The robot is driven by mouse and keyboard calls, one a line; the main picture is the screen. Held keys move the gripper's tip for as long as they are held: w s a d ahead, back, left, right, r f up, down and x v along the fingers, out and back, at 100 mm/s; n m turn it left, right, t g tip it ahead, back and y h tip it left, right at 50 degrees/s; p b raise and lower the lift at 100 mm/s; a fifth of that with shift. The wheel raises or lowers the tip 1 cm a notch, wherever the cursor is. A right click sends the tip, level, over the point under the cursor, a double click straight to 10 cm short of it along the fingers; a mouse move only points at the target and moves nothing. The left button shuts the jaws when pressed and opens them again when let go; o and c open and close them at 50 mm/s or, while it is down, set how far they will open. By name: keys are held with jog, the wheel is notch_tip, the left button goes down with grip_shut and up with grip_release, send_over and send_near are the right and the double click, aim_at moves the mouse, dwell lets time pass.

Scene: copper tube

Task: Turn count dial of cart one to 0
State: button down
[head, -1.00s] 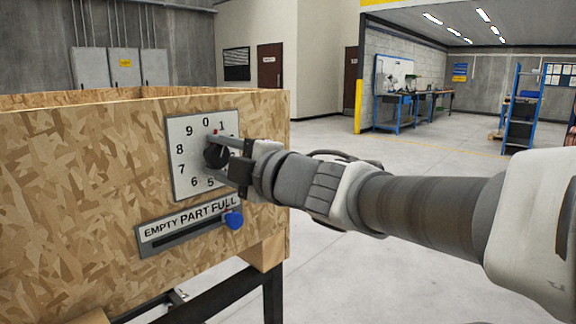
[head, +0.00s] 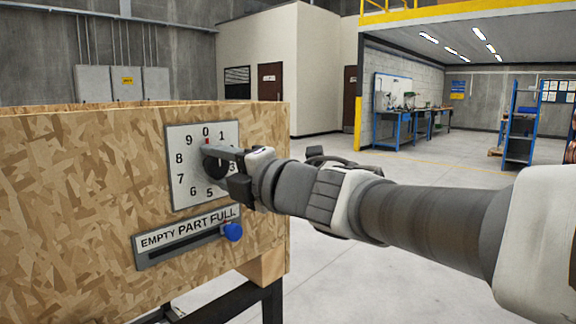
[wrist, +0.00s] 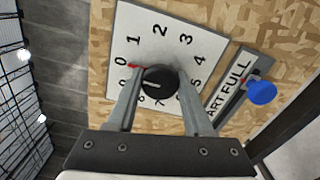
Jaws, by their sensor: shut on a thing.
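The count dial is a black round knob (head: 213,168) on a white plate (head: 181,140) with numbers around it, fixed to the cart's chipboard side. Its red pointer (head: 207,142) points at the 0 at the top of the plate. In the wrist view the knob (wrist: 160,84) sits between the two fingers, and the red pointer (wrist: 134,66) lies beside the 0. My gripper (head: 218,160) reaches in from the right and is shut on the knob. It also shows in the wrist view (wrist: 158,77). My fingers hide some numbers at the right of the plate.
Below the dial is a slider plate (head: 154,242) marked EMPTY, PART, FULL. Its blue knob (head: 233,232) stands at the FULL end, just below my gripper. The concrete floor (head: 340,250) right of the cart is clear. Blue workbenches (head: 400,116) stand far back.

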jog(key=shift+c, duration=1.5)
grip_release()
jog(key=p+v, duration=0.5)
jog(key=v, duration=1.2)
jog(key=shift+s, duration=0.2)
jog(key=shift+d, duration=0.15)
